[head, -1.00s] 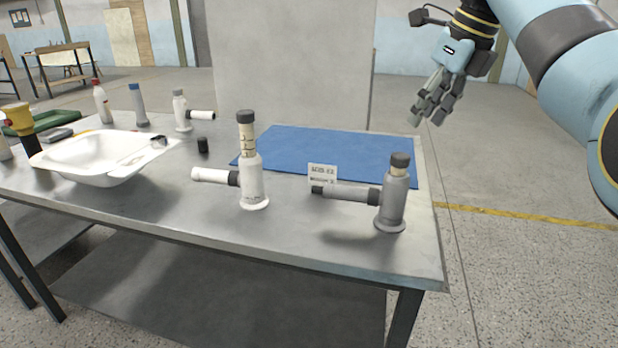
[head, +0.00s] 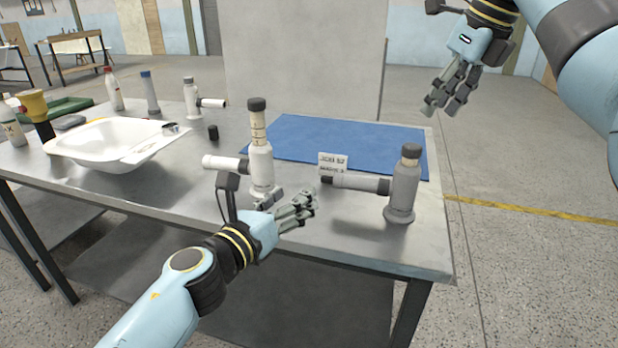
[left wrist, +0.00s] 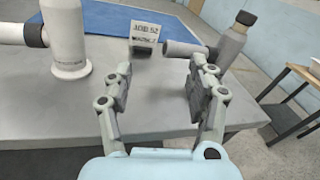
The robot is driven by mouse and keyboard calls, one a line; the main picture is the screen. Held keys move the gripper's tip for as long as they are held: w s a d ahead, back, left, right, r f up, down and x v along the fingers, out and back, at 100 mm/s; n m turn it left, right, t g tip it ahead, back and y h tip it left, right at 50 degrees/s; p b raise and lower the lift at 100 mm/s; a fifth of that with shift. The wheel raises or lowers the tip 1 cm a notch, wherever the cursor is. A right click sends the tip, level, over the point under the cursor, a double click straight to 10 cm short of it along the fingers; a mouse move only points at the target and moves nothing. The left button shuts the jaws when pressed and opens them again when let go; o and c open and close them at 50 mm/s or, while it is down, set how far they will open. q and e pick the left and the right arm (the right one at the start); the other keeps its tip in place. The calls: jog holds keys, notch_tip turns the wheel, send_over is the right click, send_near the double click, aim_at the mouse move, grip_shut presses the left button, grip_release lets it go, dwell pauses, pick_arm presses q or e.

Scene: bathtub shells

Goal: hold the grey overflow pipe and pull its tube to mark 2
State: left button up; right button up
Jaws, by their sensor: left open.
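The grey overflow pipe (head: 403,190) stands upright near the right front of the table. Its side arm points left and ends in a dark piece. A short pale strip of its tube (head: 410,162) shows under the dark cap; its marks are too small to read. It also shows in the left wrist view (left wrist: 231,46), beyond the fingers and to the right. My left gripper (head: 303,207) is open and empty, left of the grey pipe at the table's front, apart from it. My right gripper (head: 441,108) hangs in the air above and right of the pipe, open and empty.
A white overflow pipe (head: 261,170) with its marked tube raised stands just behind my left gripper. A job card (head: 333,163) stands behind the grey side arm, before a blue mat (head: 350,140). A white tub shell (head: 110,150), bottles and another white pipe are at left.

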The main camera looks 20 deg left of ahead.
aim_at(335, 180)
pick_arm(q)
jog(key=w+d+r+m+g+h, duration=0.3)
jog(key=d+r+m+h, duration=0.15)
jog(key=m, duration=0.85)
jog(key=w+f+m+g+y, duration=0.1)
jog(key=w+f+m, duration=0.1)
jog(key=w, duration=0.1)
jog(key=w+d+f+m+g+y, duration=0.1)
jog(key=w+f+m, duration=0.1)
jog(key=w+f, duration=0.1)
jog(key=w+f+m+g+y, duration=0.1)
jog(key=w+f+m, duration=0.1)
jog(key=w+m, duration=0.1)
jog(key=shift+w+d+f+g, duration=0.15)
jog(key=shift+w, duration=0.3)
jog(key=shift+w+d+f+g, duration=0.1)
jog(key=shift+w+g, duration=0.05)
jog(key=shift+w, duration=0.25)
jog(key=shift+c, duration=0.4)
